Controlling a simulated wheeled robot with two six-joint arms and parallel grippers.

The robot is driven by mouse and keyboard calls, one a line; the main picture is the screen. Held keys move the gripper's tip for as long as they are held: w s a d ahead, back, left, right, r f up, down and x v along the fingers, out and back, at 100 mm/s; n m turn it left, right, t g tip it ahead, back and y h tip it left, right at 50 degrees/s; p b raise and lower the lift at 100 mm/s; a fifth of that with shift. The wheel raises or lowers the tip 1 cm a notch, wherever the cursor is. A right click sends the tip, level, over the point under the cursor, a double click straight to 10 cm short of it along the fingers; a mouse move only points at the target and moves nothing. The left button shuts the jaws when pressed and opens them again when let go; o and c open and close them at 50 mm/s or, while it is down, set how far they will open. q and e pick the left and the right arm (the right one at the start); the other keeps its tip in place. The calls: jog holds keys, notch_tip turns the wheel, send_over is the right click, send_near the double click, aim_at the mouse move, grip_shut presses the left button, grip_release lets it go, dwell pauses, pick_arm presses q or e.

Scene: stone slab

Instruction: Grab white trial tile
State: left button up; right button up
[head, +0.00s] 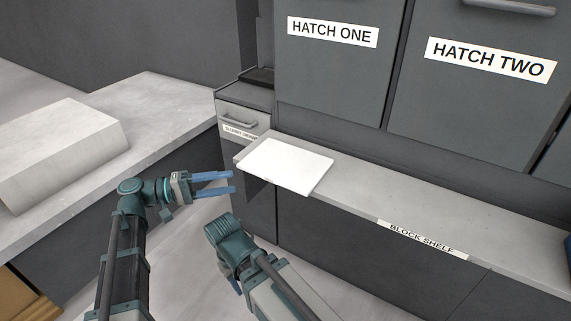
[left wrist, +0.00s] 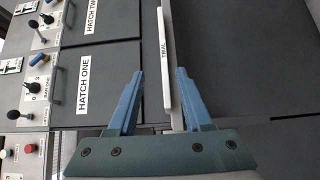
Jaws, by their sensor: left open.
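The white trial tile (head: 287,165) lies flat on the left end of the block shelf (head: 420,212), its front edge jutting past the shelf front. In the left wrist view, the tile (left wrist: 164,60) shows edge-on with the word TRIAL, lined up between the two fingers. My left gripper (head: 233,182) is open and empty, its blue fingers pointing right, just left of the tile's near left corner. In the left wrist view, the left gripper (left wrist: 160,73) shows a finger on each side of the tile edge, with no contact visible. My right gripper is mostly hidden behind its own wrist.
Hatch one (head: 332,55) and hatch two (head: 470,65) stand above the shelf. A drawer unit (head: 243,120) stands left of the shelf. A pale stone block (head: 62,150) rests on the left counter (head: 150,110). The shelf right of the tile is mostly clear.

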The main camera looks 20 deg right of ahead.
aim_at(266, 179)
pick_arm(q)
jog(key=d, duration=0.4)
jog(key=shift+s+d, duration=0.2)
jog(key=shift+s, duration=0.15)
jog(key=shift+d+f, duration=0.1)
jog(key=d, duration=0.5)
jog(key=shift+s+f+b, duration=0.25)
jog(key=shift+s+b, duration=0.05)
jog(key=shift+b, duration=0.05)
grip_shut()
dwell(0.7)
